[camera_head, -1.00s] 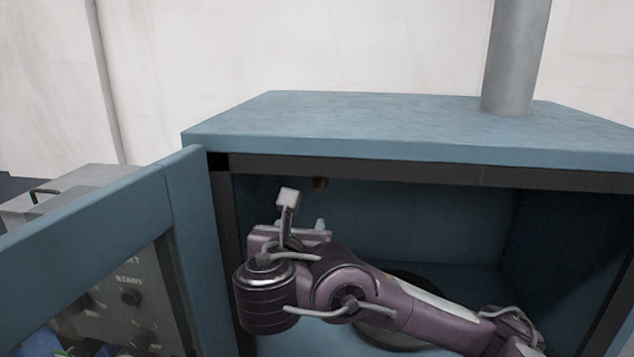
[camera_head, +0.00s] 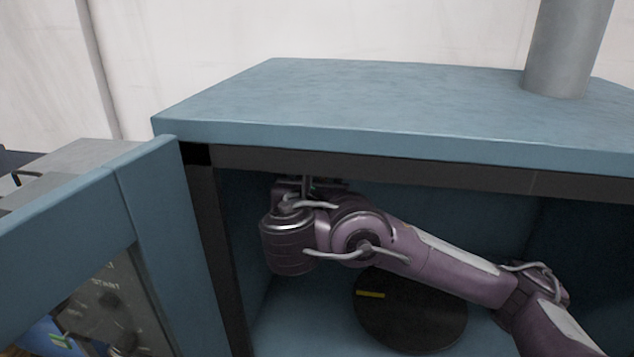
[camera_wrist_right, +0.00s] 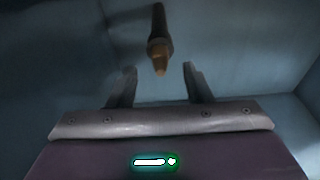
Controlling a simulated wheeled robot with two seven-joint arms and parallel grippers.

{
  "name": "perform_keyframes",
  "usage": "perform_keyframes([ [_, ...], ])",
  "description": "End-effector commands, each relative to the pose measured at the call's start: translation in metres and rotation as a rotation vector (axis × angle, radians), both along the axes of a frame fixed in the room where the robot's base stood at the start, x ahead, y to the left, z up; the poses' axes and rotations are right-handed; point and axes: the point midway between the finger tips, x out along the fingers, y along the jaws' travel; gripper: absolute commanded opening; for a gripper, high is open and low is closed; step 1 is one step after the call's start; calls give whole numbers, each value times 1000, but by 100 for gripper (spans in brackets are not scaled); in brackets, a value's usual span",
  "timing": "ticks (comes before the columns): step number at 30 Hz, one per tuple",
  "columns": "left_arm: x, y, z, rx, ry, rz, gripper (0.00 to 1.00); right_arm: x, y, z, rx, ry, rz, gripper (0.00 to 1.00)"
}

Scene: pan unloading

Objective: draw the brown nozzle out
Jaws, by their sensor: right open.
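The brown nozzle (camera_wrist_right: 159,53) shows in the right wrist view, hanging inside the blue cabinet, its tapered tip towards my right gripper (camera_wrist_right: 160,85). The gripper's two fingers are apart, with a clear gap between them. The nozzle's tip lies just beyond that gap, around its middle, and I see no finger touching it. In the head view my right arm reaches into the cabinet (camera_head: 370,135) from the right, and its wrist hides the nozzle and the fingertips. My left gripper is not in view.
The cabinet's door (camera_head: 80,225) stands open at the left, with a window in it. A dark round disc (camera_head: 410,320) with a yellow mark lies on the cabinet floor below my arm. The cabinet's top edge and left frame are close to my wrist. A grey pipe (camera_head: 565,50) rises from the top.

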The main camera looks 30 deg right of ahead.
Motion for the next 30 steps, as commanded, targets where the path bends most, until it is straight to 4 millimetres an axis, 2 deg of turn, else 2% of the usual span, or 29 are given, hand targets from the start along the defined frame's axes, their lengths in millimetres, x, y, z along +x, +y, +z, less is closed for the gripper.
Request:
perform_keyframes([
  [3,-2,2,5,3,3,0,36,15,-13,-1,-3,-1,-5,45],
  [9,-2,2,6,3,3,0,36,32,-24,-5,-1,-2,-1,45],
  [20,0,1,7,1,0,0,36,36,-27,-7,2,-1,0,45],
  [30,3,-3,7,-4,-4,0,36,36,-27,-6,2,-1,0,1],
])
